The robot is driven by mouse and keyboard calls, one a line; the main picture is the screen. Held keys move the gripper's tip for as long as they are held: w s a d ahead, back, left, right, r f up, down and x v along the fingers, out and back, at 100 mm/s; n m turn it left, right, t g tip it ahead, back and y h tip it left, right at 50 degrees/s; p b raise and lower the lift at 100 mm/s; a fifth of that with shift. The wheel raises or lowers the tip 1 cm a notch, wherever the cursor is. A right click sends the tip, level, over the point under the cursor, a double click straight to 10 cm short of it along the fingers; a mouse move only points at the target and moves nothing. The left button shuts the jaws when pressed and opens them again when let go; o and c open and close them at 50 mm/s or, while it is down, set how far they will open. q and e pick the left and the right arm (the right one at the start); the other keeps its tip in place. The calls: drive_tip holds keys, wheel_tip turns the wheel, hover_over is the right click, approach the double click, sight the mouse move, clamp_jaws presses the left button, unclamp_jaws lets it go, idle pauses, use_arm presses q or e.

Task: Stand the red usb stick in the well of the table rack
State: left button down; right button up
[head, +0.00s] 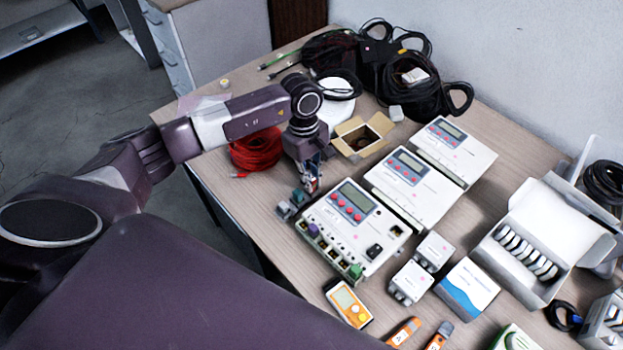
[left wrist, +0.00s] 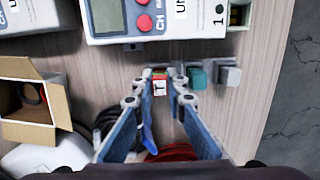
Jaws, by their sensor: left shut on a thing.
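My left gripper (head: 310,188) points down over the table, just beyond the large white meter box. In the left wrist view its two blue fingers (left wrist: 160,78) are closed on a small red piece with a white label, the red usb stick (left wrist: 160,86). Right beside the fingertips are a teal block (left wrist: 197,77) and a grey block (left wrist: 229,75), which seem to belong to the table rack; they also show as small grey-teal pieces in the head view (head: 288,207). The rack's well is not clearly visible. My right gripper is not in view.
The large white meter box (head: 352,228) stands close to the gripper. An open cardboard box (head: 361,136), a red cable coil (head: 256,150) and black cables (head: 405,65) lie behind. A yellow-grey handheld device (head: 348,303) lies in front. Bare tabletop shows at the left edge.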

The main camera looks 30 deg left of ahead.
use_arm(q)
drive_tip(key=shift+f, duration=0.1)
idle(0.3)
drive_tip(key=c, duration=1.7)
unclamp_jaws()
drive_tip(key=shift+r+p, duration=1.55)
drive_tip(key=shift+r, duration=2)
drive_tip(key=shift+f, duration=0.1)
